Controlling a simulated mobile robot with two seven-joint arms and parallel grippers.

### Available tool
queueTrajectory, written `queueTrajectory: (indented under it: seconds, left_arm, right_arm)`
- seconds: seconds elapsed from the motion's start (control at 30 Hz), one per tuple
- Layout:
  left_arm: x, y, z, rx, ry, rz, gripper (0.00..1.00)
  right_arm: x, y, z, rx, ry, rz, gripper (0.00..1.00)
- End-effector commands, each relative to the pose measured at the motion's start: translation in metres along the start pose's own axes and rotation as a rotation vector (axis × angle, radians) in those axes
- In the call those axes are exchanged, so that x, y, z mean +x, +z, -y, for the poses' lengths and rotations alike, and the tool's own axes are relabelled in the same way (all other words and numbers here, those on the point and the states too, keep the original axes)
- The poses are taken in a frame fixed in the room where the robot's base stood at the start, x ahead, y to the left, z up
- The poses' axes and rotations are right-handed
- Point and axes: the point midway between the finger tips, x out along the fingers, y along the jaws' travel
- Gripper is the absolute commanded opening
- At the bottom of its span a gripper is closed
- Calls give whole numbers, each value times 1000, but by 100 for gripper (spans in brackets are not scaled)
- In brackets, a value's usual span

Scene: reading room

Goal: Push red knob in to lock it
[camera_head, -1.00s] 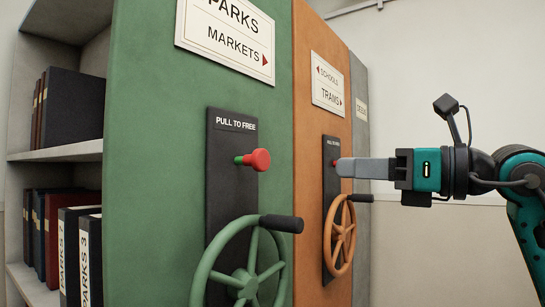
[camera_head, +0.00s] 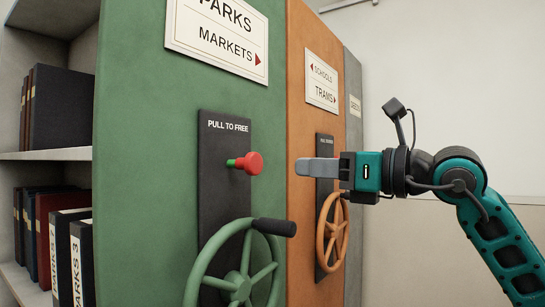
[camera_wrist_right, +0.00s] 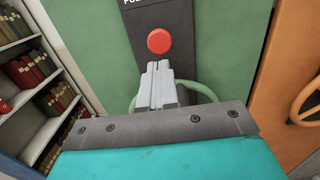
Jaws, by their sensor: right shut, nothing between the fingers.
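The red knob (camera_head: 252,163) sticks out from the black "PULL TO FREE" plate (camera_head: 222,190) on the green cabinet. A green band shows on its shaft behind the red head. My right gripper (camera_head: 299,171) is shut and empty, to the right of the knob, with a gap between them in the head view. In the right wrist view the knob (camera_wrist_right: 159,41) shows round and face-on, just beyond the shut fingertips (camera_wrist_right: 157,66). My left gripper is not in view.
A green handwheel (camera_head: 237,278) with a dark handle (camera_head: 274,227) stands out below the knob. The orange cabinet (camera_head: 300,110) with its own orange handwheel (camera_head: 332,232) is to the right. Shelves with binders (camera_head: 58,110) are at the left.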

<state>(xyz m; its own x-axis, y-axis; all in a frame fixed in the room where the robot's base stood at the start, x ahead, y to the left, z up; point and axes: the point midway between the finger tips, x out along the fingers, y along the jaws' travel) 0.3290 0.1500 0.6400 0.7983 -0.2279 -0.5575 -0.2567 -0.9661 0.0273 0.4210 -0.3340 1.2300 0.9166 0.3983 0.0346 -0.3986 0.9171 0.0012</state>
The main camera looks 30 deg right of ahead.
Motion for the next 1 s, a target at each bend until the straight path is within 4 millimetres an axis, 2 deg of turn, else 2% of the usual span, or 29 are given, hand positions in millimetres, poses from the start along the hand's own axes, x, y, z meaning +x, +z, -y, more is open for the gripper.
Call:
queueTrajectory:
  seconds: [0.3, 0.53, 0.7, 1.0]
  left_arm:
    - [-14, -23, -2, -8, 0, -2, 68]
    - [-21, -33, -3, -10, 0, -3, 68]
    - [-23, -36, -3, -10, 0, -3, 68]
    - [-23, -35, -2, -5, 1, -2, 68]
  right_arm:
    - [41, 4, 0, 0, 2, 1, 0]
    - [65, 3, 0, 1, 1, 3, 0]
    - [75, 1, 0, 0, 1, 1, 0]
    - [77, 0, 0, -1, 0, 0, 0]
